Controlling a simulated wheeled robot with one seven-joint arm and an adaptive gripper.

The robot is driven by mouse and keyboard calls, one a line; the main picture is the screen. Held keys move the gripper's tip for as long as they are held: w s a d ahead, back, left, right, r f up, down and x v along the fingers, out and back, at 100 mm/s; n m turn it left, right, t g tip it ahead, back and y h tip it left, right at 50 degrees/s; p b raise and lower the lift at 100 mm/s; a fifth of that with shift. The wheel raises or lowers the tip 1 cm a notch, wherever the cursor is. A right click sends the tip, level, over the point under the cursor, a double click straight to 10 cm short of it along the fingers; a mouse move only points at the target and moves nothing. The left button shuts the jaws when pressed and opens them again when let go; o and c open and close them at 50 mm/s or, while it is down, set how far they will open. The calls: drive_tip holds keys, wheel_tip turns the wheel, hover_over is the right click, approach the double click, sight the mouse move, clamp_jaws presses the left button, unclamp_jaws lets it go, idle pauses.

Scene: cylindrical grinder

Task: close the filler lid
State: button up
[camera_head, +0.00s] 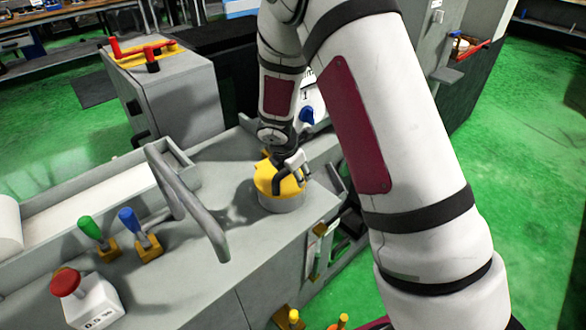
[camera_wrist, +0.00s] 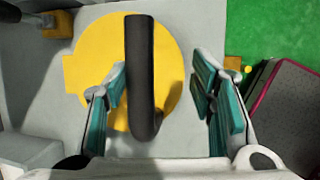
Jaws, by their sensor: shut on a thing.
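The filler lid (camera_head: 264,182) is a round yellow disc on top of a short grey cylindrical neck (camera_head: 283,204) on the machine top. In the wrist view the lid (camera_wrist: 95,60) shows from above, with a small tab at its left edge. A thick black curved handle (camera_wrist: 140,70) crosses it. My gripper (camera_head: 286,172) is at the lid, shut on the handle. In the wrist view the handle stands between my fingers (camera_wrist: 160,95), nearer the left one. My gripper hides part of the lid in the head view, and I cannot tell whether the lid sits fully flat.
A grey bent rail (camera_head: 190,205) stands left of the lid. Green (camera_head: 90,228) and blue (camera_head: 129,220) levers and a red button box (camera_head: 95,303) are at the front left. A grey cabinet (camera_head: 180,95) stands behind. Green floor shows at right.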

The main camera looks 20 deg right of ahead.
drive_tip(key=shift+s+d, duration=0.1)
drive_tip(key=shift+s, duration=0.05)
drive_tip(key=shift+r, duration=0.3)
drive_tip(key=v, duration=1.1)
drive_tip(key=shift+r, duration=0.2)
